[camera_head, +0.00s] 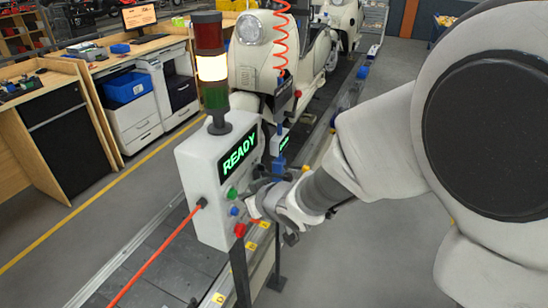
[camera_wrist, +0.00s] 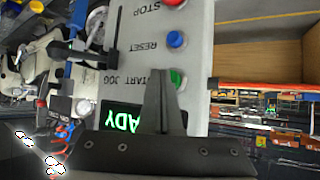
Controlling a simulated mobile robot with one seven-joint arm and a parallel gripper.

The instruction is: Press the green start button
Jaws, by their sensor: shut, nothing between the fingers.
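The green start button (camera_head: 232,193) is on the front of a white control box (camera_head: 208,232), above a blue and a red button. In the wrist view, which is upside down, the green button (camera_wrist: 178,79) shows beside the START label. My gripper (camera_head: 250,204) is shut and empty, just right of the buttons in the head view. In the wrist view my closed fingertips (camera_wrist: 160,74) point at the panel, just left of the green button. I cannot tell how far they are from the panel.
The box's display (camera_head: 239,154) reads READY in green. The blue reset button (camera_wrist: 175,39) and red stop button (camera_wrist: 174,3) are close by. A stack light (camera_head: 212,68) glows yellow-white. The conveyor (camera_head: 160,265) carrying scooters runs behind the box.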

